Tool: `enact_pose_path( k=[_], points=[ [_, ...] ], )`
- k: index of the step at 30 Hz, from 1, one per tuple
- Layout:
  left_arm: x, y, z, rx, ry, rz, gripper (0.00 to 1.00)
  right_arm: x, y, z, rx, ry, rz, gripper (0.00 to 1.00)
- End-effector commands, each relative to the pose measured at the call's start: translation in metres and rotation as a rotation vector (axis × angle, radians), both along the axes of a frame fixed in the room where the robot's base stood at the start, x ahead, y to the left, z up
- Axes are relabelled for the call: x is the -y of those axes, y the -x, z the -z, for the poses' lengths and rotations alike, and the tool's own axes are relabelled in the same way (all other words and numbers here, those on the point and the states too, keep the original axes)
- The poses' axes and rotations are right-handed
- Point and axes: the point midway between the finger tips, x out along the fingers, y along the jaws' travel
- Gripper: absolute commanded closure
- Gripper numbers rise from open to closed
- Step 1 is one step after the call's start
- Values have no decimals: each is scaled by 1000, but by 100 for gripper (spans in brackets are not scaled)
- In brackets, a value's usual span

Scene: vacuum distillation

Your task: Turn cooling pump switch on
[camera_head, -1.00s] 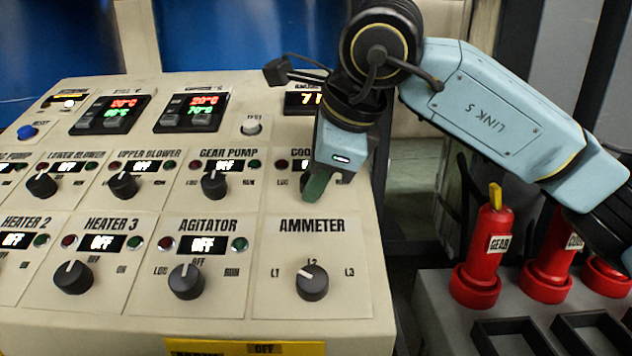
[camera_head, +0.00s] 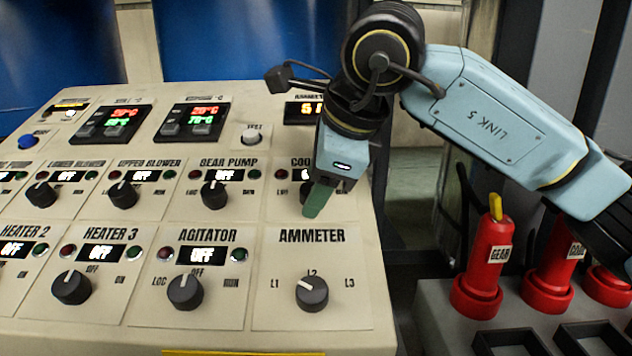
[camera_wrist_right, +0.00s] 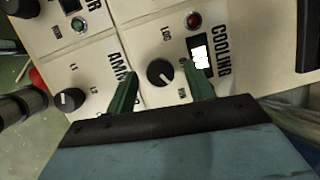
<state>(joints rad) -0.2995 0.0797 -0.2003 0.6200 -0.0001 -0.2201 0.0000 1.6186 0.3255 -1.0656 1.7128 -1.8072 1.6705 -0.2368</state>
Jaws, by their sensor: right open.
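The cooling pump section of the panel is mostly behind my right gripper (camera_head: 318,200) in the head view, with only the start of its label showing. In the right wrist view the cooling label (camera_wrist_right: 221,50), a black rotary knob (camera_wrist_right: 160,72), a red lamp (camera_wrist_right: 193,20) and a white lit display (camera_wrist_right: 200,55) show. The green fingers of my right gripper (camera_wrist_right: 165,95) are apart, one on each side of the knob's near side. The knob shows between them, and I cannot tell whether they touch it. My left gripper is not in view.
The gear pump knob (camera_head: 214,195) is left of my right gripper, and the ammeter knob (camera_head: 312,293) is below it. More knobs fill the panel's left.

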Motion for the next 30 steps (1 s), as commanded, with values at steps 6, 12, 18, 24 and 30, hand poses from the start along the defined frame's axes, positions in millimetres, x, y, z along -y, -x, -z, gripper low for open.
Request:
enact_pose_path(
  k=[6, 12, 18, 24, 30],
  points=[
    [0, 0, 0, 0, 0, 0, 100, 12, 15, -35, 7, -2, 1, 47],
    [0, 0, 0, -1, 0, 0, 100, 27, 34, -74, 7, -1, 2, 47],
    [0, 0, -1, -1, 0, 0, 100, 37, 47, -102, 5, -2, 2, 47],
    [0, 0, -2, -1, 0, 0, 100, 40, 52, -111, 3, -1, 1, 47],
    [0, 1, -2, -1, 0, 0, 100, 40, 52, -112, 2, -1, 1, 47]
  ],
)
